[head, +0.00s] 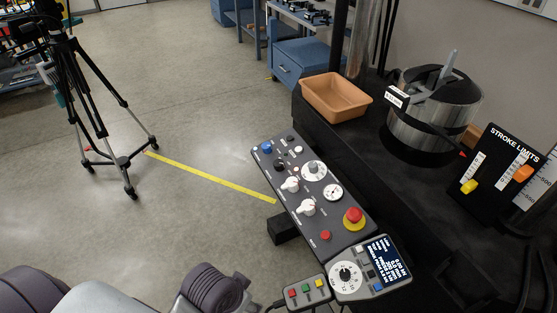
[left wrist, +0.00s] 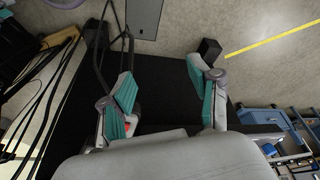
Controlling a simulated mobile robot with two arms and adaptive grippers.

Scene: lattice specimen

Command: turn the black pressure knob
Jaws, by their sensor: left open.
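A black knob (head: 346,273) sits on a round white dial on the small grey display box (head: 372,272), in the lower right of the head view. Its label is too small to read. Small black controls (head: 281,164) also show on the sloped control panel (head: 330,238). My left gripper (left wrist: 160,52) is open and empty in the left wrist view, its two teal-padded fingers spread apart over a dark surface. Its fingers do not show in the head view, where only parts of my arm appear at bottom left. The knob is not identifiable in the wrist view. My right gripper is not in view.
A pendant with coloured buttons (head: 306,292) lies left of the display box. A red emergency button (head: 354,216) and white knobs (head: 305,207) stand up from the panel. An orange tray (head: 336,97) and a steel vessel (head: 434,110) are behind.

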